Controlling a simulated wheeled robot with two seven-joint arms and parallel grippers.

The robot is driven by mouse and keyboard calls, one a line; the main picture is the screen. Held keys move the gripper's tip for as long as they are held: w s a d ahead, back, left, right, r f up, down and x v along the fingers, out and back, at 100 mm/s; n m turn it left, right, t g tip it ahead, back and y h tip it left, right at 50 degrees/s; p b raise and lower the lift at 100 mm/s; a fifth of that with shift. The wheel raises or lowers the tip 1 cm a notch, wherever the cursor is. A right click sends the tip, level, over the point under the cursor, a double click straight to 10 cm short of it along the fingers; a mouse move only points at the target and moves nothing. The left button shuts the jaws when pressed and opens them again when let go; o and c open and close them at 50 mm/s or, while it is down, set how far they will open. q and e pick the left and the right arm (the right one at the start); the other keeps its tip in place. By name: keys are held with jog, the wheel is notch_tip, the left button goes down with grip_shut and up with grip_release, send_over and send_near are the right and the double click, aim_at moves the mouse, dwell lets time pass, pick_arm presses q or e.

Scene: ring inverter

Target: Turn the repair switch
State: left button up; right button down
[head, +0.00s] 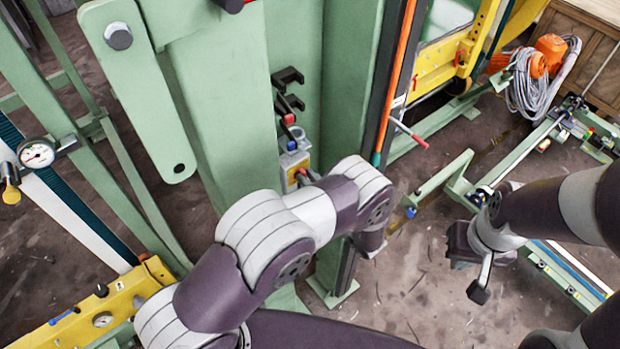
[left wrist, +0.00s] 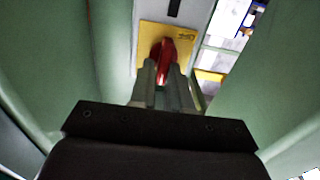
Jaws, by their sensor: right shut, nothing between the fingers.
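The red switch handle (left wrist: 164,48) stands on a yellow plate (left wrist: 186,36) in the left wrist view. The two fingers of my left gripper (left wrist: 162,72) lie on either side of the handle and appear closed on it. In the head view the yellow plate (head: 291,176) shows on the green column, low on a grey switch box (head: 293,158). My left arm hides the left gripper and most of the handle there. My right gripper (head: 479,290) hangs above the floor at the right, shut and empty, well away from the switch.
Green column walls (left wrist: 110,70) stand close on both sides of the switch. Black clamps (head: 287,78) project above it. An orange pole (head: 398,75) stands to its right. A gauge (head: 36,153) and yellow beam (head: 95,310) are at the left. Open floor (head: 410,265) lies between my arms.

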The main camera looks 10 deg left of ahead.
pick_arm(q)
jog(key=shift+s+a, duration=0.1)
grip_shut()
jog(key=shift+s+a+f+n+b, duration=0.15)
jog(key=shift+f+n+b, duration=0.1)
jog(key=shift+n+b, duration=2.9)
jog(key=shift+s+a+f+n+b, duration=0.1)
jog(key=shift+s+f+n+b, duration=0.1)
jog(key=shift+n+b, duration=2.95)
jog(key=shift+s+a+f+n+b, duration=0.15)
jog(key=shift+f+n+b, duration=0.1)
jog(key=shift+n+b, duration=2.9)
jog(key=shift+m+b, duration=0.3)
jog(key=shift+m, duration=0.05)
